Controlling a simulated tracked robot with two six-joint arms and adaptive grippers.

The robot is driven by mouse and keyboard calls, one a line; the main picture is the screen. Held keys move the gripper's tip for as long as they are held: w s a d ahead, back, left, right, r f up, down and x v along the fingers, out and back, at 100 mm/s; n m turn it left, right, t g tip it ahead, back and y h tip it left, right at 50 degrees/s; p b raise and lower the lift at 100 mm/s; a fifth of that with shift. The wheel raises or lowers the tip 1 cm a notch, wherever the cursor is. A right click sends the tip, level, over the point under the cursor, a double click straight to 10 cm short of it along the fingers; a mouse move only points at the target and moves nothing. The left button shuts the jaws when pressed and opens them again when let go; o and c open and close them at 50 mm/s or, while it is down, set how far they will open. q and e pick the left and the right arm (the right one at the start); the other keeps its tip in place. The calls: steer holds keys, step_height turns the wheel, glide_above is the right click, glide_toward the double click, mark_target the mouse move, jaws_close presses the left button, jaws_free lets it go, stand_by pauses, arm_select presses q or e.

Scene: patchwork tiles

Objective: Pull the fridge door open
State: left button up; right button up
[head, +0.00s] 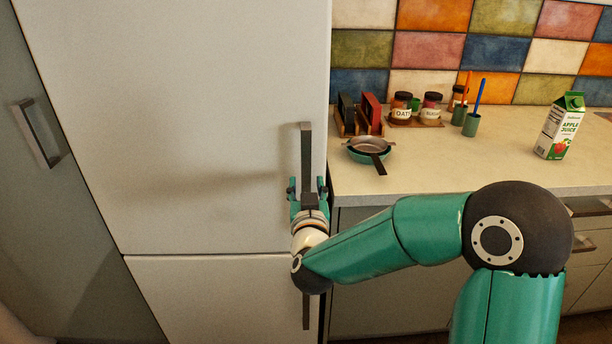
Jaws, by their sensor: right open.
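The white fridge door (200,110) fills the left middle of the head view and looks shut. Its dark vertical handle (306,150) stands near the door's right edge. My right gripper (308,190) is at the lower part of this handle, with one finger on each side of it. Its jaws are open, and I cannot tell whether they touch the handle. A lower door (220,290) sits below a horizontal seam, and its handle (306,312) shows partly behind my wrist. My left gripper is not in view.
A counter (430,170) to the right bears a pan (368,150), jars (432,108), cups with utensils (471,124) and an apple juice carton (560,126). Drawers lie below it. A grey cabinet with a handle (42,133) stands left of the fridge.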

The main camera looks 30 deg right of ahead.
mark_target(306, 180)
steer(key=shift+x, duration=1.65)
steer(key=shift+a, duration=0.1)
jaws_close()
